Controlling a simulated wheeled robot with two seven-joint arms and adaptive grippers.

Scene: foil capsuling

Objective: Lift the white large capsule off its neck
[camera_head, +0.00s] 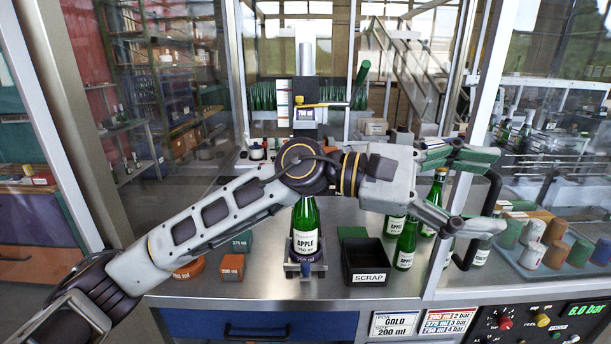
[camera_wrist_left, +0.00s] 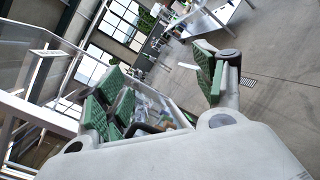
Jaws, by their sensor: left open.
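White capsules stand on a tray (camera_head: 520,268) at the right of the head view, a rear one (camera_head: 533,232) and a front one (camera_head: 531,256), among orange and green ones. I cannot tell which white one is the large one, and any neck under them is hidden. My left gripper (camera_head: 488,190) is open and empty, its fingers spread left of the tray and apart from the capsules. The wrist view shows its green-padded fingers (camera_wrist_left: 165,88) apart with no capsule between them. My right gripper is not in view.
A green APPLE bottle (camera_head: 306,232) stands in a holder, its top hidden behind my left arm. A black SCRAP box (camera_head: 367,262) and several bottles (camera_head: 405,245) stand right of it. A black curved handle (camera_head: 490,205) and a metal post (camera_head: 468,80) stand near my gripper.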

